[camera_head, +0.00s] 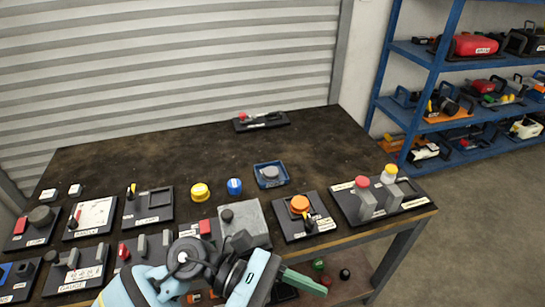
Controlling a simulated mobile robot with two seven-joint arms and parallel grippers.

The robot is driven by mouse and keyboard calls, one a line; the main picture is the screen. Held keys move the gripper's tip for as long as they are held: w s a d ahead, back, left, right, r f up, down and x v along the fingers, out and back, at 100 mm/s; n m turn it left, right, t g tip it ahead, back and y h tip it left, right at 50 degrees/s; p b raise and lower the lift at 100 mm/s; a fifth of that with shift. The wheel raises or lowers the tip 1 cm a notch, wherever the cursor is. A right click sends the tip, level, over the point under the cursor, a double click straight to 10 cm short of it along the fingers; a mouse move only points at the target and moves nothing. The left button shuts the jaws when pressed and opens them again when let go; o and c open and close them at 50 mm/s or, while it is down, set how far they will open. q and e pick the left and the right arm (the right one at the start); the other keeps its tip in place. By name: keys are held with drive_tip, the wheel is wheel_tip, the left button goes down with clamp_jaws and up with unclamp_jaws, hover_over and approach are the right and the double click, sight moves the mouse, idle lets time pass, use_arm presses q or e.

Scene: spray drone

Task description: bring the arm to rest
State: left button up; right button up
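One of my arms comes in at the bottom edge, left of centre, and reaches right in front of the table. I take it for my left arm. Its gripper (308,284) points right, with a dark green finger-like part beyond the table's near side. I see no second finger clearly and no object held in it, so its opening cannot be told. My other gripper is not in view. The arm hides part of the table's front edge and some of the panels there.
The dark table (150,150) carries several panels along its front. A grey box (252,218) stands near the arm, and a panel with red and yellow knobs (380,195) is at the right. Blue shelves (430,115) stand at the right.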

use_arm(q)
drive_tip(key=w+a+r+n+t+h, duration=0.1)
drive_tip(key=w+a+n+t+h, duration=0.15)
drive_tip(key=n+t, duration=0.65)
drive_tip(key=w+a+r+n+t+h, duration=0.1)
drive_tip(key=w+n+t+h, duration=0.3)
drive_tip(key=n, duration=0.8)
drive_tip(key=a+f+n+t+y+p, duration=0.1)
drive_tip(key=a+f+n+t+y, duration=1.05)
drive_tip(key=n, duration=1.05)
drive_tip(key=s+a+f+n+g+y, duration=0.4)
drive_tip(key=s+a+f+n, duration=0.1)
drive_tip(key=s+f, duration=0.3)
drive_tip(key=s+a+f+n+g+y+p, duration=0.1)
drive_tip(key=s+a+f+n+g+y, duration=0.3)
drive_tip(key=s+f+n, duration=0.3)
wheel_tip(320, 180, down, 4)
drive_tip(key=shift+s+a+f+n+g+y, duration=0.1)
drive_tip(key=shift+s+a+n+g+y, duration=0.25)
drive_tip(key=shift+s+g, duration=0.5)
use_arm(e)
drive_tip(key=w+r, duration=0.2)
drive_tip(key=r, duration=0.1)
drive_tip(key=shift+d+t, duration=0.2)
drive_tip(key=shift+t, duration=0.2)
